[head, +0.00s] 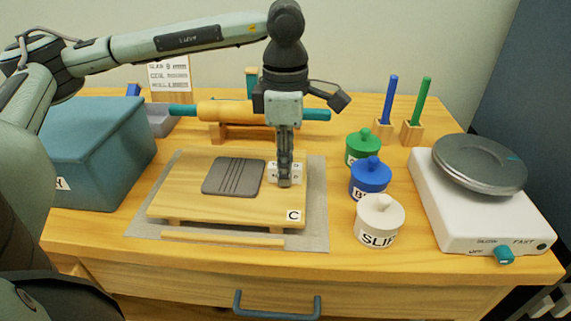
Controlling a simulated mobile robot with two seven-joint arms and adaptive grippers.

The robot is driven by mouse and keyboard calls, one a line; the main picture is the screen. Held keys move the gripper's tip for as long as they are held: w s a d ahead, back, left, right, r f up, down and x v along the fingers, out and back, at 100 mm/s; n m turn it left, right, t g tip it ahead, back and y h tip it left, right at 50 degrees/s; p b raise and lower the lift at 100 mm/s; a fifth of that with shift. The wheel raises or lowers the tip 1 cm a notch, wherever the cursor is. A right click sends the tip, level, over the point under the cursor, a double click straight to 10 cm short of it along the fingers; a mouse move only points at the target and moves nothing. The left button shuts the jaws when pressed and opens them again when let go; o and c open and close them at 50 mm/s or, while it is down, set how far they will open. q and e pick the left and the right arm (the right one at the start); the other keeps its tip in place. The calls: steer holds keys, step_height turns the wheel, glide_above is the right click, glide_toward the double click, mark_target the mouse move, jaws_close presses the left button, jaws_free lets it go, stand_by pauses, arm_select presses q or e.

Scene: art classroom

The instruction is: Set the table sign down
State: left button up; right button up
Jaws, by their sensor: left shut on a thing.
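My left gripper (285,182) points straight down over the right part of the wooden board (230,208). It is shut on a small white table sign (298,173) with dark marks, which shows on both sides of the fingers. The middle of the sign is hidden by the fingers. The sign is right beside the dark grooved clay slab (233,177), at or just above the board's surface; I cannot tell if it touches. The board has a "C" label at its front right corner. My right gripper is not in view.
The board lies on a grey mat (318,200). Green (362,148), blue (370,180) and white (380,218) lidded jars stand to its right, before a white wheel (490,210). A rolling pin (225,110) rests behind. A blue-grey box (95,150) stands left.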

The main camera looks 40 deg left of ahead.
arm_select(q)
steer(key=shift+f, duration=0.1)
steer(key=o, duration=0.8)
steer(key=shift+o, duration=0.2)
steer(key=shift+r, duration=0.75)
step_height(320, 180, up, 11)
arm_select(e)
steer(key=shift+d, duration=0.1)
arm_select(q)
steer(key=shift+f, duration=0.1)
